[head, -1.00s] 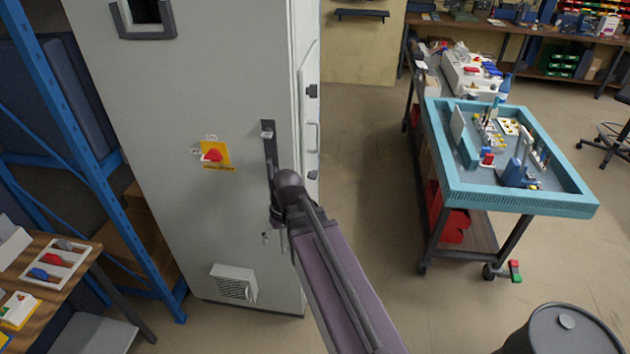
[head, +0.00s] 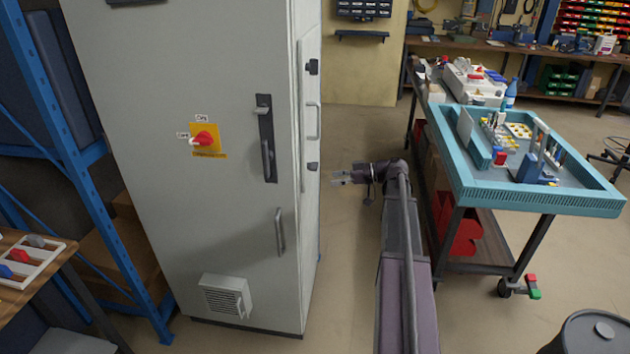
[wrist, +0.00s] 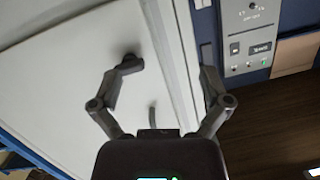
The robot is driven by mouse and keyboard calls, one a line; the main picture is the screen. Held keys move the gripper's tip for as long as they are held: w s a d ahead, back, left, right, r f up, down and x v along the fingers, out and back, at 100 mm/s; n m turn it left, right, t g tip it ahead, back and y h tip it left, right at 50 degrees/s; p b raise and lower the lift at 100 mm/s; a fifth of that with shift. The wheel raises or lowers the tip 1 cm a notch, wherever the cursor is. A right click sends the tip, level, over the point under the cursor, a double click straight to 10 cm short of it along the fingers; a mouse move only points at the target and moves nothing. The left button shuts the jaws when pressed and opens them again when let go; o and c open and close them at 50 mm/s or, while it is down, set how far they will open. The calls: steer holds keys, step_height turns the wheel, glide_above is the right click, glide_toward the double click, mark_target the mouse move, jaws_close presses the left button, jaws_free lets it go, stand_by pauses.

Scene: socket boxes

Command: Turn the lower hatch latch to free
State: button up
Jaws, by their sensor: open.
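The lower hatch latch (head: 313,166) is a small dark piece on the side face of the tall grey cabinet (head: 240,200), below the hatch's light handle (head: 313,121). My gripper (head: 338,179) is open and empty, just right of that face, with its fingers pointing left towards it at about the lower latch's height. In the wrist view my gripper (wrist: 160,76) has its fingers spread. A dark latch-like piece (wrist: 130,62) shows close to the left fingertip; whether they touch I cannot tell.
The upper hatch latch (head: 312,67) sits higher on the same face. A trolley with a teal tray (head: 540,203) stands close to the right of my arm. A dark drum (head: 590,335) is at the lower right.

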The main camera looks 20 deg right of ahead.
mark_target(315, 165)
steer(key=d+n+t+y+b, duration=0.1)
steer(key=d+t+b, duration=0.1)
steer(key=d, duration=0.6)
steer(key=shift+d+r+n, duration=0.2)
steer(key=shift+r+n, duration=0.2)
steer(key=x, duration=1.3)
steer(key=shift+w+a+r, duration=0.3)
steer(key=c, duration=1.2)
